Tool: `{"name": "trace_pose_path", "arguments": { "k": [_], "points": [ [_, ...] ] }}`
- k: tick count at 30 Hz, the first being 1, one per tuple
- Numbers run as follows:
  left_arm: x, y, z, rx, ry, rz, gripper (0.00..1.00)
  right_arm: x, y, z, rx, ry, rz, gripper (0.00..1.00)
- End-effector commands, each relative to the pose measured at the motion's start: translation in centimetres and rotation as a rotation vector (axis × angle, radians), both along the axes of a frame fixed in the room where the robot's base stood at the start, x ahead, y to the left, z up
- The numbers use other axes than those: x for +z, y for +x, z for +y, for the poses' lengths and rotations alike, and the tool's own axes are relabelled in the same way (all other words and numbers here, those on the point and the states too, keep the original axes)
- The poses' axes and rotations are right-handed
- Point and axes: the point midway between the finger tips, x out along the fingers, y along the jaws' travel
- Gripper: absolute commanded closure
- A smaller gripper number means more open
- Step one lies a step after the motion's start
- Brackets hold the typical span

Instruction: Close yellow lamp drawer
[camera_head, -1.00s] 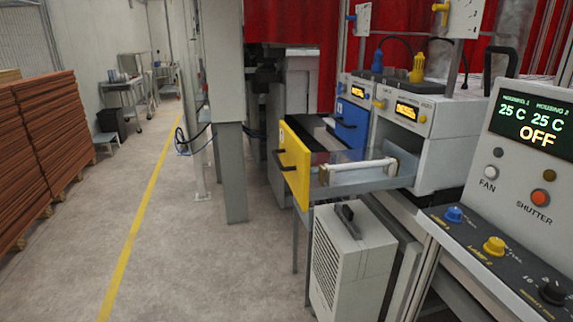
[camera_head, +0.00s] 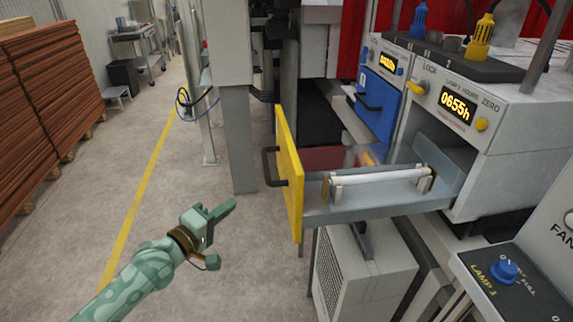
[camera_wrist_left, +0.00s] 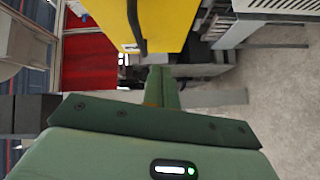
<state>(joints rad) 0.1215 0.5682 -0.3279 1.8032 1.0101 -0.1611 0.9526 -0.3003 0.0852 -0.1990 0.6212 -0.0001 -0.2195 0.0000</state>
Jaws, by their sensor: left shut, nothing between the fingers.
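The yellow lamp drawer stands pulled out of its grey housing; its yellow front (camera_head: 290,172) faces left and has a dark bar handle (camera_head: 271,166). A white lamp tube (camera_head: 380,177) lies inside the open drawer. My left gripper (camera_head: 234,204) is shut and empty, to the left of the yellow front and a little below its handle, apart from it. In the left wrist view the shut fingers (camera_wrist_left: 160,85) point toward the yellow front (camera_wrist_left: 165,22), whose dark handle shows at the top. My right gripper is in neither current view.
A blue drawer (camera_head: 377,103) sits behind the yellow one, in the same row. A white unit (camera_head: 362,265) stands on the floor below the drawer. A control panel (camera_head: 520,270) is at the lower right.

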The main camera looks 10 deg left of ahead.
Motion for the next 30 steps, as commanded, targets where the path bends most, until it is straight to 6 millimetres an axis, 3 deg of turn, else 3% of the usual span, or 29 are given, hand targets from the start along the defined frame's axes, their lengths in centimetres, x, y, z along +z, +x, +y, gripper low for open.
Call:
{"name": "trace_pose_path", "arguments": {
  "k": [4, 11, 26, 30],
  "points": [
    [1.1, -0.3, -0.7, -0.016, -0.172, 0.055, 1.00, 0.0, 0.0, 0.0, 0.000, 0.000, 0.001, 0.21],
    [1.1, 0.3, -1.0, -0.013, -0.248, 0.090, 1.00, -0.1, -0.8, 0.5, -0.002, 0.006, 0.013, 0.21],
    [0.9, 8.8, -5.3, -0.012, -0.245, 0.089, 1.00, -2.1, -0.3, 0.7, 0.000, 0.008, 0.008, 0.21],
    [1.1, 9.4, -7.4, -0.013, -0.245, 0.090, 1.00, -1.6, -0.2, 0.5, -0.001, 0.006, 0.006, 0.21]
  ]
}}
